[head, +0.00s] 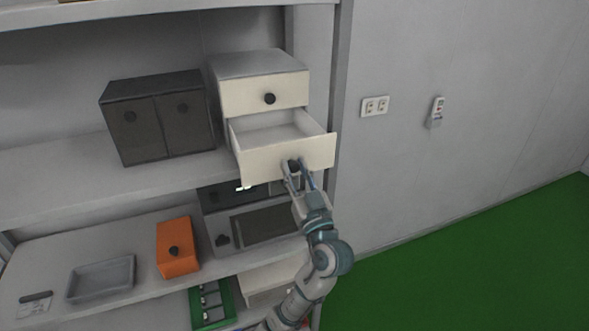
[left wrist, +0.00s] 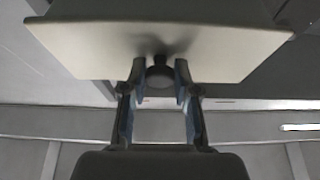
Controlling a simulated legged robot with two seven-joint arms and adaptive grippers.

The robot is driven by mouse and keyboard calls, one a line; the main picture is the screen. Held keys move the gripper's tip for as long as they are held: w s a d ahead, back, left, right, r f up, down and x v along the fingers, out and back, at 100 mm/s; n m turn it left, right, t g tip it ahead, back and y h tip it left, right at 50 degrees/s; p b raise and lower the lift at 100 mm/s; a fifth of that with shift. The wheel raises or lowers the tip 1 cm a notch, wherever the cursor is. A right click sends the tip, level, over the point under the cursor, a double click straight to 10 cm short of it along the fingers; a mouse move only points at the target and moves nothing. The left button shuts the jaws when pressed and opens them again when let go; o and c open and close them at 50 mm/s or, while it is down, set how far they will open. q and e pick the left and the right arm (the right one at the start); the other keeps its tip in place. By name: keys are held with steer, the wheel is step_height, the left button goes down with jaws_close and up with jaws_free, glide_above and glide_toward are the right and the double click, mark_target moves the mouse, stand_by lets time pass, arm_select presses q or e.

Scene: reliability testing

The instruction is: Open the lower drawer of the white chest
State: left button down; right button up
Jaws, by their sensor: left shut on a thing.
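The white chest (head: 264,66) stands on the upper shelf at its right end. Its upper drawer (head: 250,94) is closed, with a round black knob. Its lower drawer (head: 262,159) is pulled out, and its interior looks empty. My left gripper (head: 297,171) is at the front of the lower drawer, shut on its black knob (left wrist: 160,74). In the left wrist view the two fingers stand on either side of the knob, below the drawer front (left wrist: 95,45). My right gripper is not in view.
A dark two-door cabinet (head: 158,116) stands left of the chest. On the shelf below are an orange box (head: 176,248), a grey tray (head: 101,279) and a grey device (head: 222,229). A shelf post (head: 341,100) stands close right of the drawer. Green floor lies clear at right.

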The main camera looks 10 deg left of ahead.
arm_select(q)
steer(key=c, duration=0.9)
jaws_free()
steer(key=shift+r, duration=0.15)
steer(key=shift+s+d+f, duration=0.25)
steer(key=shift+d+f, duration=0.05)
steer(key=shift+d, duration=0.1)
steer(key=v, duration=1.1)
steer(key=shift+s, duration=0.1)
steer(key=shift+f, duration=0.1)
